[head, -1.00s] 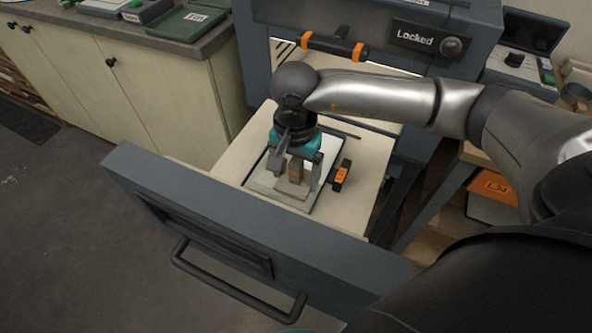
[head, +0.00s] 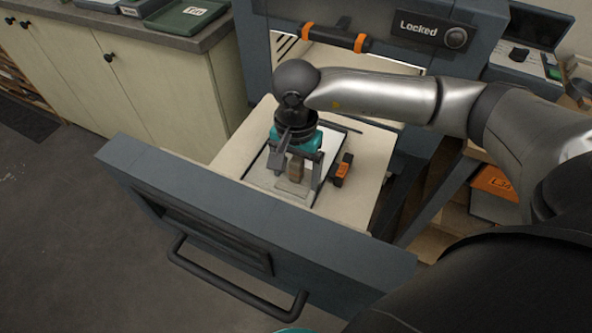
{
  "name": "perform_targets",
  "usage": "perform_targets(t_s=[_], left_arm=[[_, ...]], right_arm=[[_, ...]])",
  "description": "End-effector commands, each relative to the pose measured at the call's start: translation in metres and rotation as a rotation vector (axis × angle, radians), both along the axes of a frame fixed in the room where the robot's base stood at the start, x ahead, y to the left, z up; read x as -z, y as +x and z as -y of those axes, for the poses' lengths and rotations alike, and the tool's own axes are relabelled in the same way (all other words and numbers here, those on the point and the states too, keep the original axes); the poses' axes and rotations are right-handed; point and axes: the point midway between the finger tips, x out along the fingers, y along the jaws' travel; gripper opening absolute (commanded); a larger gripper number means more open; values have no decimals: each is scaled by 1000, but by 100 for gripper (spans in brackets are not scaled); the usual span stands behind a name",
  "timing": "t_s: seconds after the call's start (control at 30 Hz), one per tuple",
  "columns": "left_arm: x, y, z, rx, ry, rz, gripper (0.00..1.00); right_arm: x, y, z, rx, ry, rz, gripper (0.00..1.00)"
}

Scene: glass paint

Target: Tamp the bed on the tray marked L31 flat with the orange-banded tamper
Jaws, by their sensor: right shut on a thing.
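My right gripper (head: 295,166) points down over the pulled-out drawer. It is shut on a brown upright handle (head: 296,171), the grip of a tool with a pale flat plate (head: 291,188) at its foot. I see no orange band on the handle; the fingers hide part of it. The plate is over a pale flat tray (head: 258,176) with a dark edge; I cannot tell if it touches. A black block with an orange face (head: 342,172) is at the tray's right; its marking is unreadable. The bed is mostly hidden.
The drawer's front wall (head: 250,210) with its bar handle (head: 235,283) is nearest me. Behind is a grey cabinet with a "Locked" sign (head: 420,29) and an orange-banded bar (head: 333,38). An orange-labelled bin (head: 495,183) sits at right.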

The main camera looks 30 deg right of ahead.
Motion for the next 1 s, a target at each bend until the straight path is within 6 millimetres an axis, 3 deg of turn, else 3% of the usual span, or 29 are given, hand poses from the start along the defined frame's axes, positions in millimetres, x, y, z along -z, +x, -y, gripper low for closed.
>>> perform_targets(t_s=[1.0], left_arm=[[7,0,0,0,0,0,50]], right_arm=[[5,-1,0,0,0,-2,42]])
